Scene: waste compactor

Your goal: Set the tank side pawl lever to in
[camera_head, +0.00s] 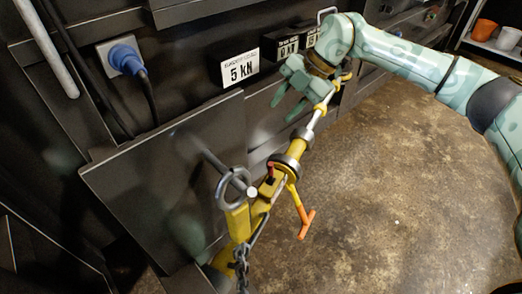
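A yellow ratchet tensioner with a grey rod runs diagonally across the middle, above the floor. Its yellow body (238,222) has a ring-shaped grey eye (234,186) and a dark ratchet collar (285,168). A small red-tipped lever (270,170) sits beside the collar; I cannot tell its setting. A yellow arm with an orange T-shaped handle (306,222) hangs down from the collar. My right gripper (288,104) is by the rod's upper end, its fingers looking spread and empty, apart from the ratchet collar. I cannot tell whether it touches the rod. My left gripper is out of view.
A dark machine wall with a flat panel (150,190) stands behind the tensioner. A "5 KN" sign (240,68) and a blue plug (127,59) with its cable are on it. A chain (242,268) hangs below. Brown floor (400,200) is clear at right; pots (484,30) stand on a shelf.

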